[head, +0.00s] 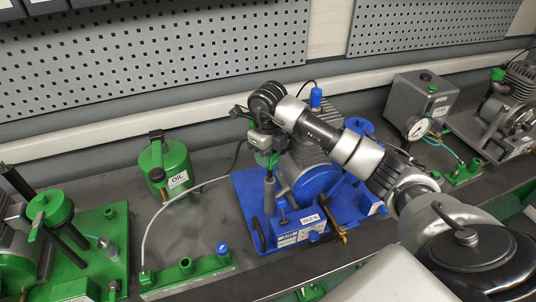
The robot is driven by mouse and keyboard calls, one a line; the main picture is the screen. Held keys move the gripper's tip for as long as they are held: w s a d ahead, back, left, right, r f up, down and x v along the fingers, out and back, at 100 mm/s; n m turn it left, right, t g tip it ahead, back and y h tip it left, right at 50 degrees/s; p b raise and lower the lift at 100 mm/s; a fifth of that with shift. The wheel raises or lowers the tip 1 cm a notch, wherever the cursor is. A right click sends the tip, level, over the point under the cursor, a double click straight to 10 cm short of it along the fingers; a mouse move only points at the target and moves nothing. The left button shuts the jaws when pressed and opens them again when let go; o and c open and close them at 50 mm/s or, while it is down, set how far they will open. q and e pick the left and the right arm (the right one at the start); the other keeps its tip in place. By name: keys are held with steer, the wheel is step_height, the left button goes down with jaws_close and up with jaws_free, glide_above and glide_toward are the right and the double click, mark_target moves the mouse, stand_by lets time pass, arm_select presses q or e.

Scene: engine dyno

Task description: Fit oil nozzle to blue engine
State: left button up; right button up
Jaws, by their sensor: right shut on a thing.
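The blue engine (318,180) stands on a blue base plate (246,196) in the middle of the head view, with a labelled front block (300,236). My right gripper (264,143) reaches in from the right over the engine's left side and points down. It is shut on the oil nozzle (267,159), a small green and grey part mostly hidden by the fingers. A grey upright post (269,193) stands directly below the nozzle; I cannot tell whether they touch. My left gripper is out of view.
A pale hose (172,204) curves from a green manifold (187,270) towards the engine. A green oil can (165,166) stands at the left. A green fixture (100,245) is at far left. A grey gauge box (422,105) and another engine (500,115) are at right.

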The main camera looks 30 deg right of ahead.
steer(key=shift+f, duration=0.1)
stand_by(0.7)
steer(key=shift+f+b, duration=0.6)
steer(key=shift+b, duration=0.05)
steer(key=shift+f, duration=0.15)
steer(key=shift+f+b, duration=0.7)
steer(key=shift+f, duration=0.1)
stand_by(0.4)
steer(key=shift+f+b, duration=0.95)
steer(key=shift+f, duration=0.15)
steer(key=o, duration=1.5)
steer(key=shift+a+r, duration=0.1)
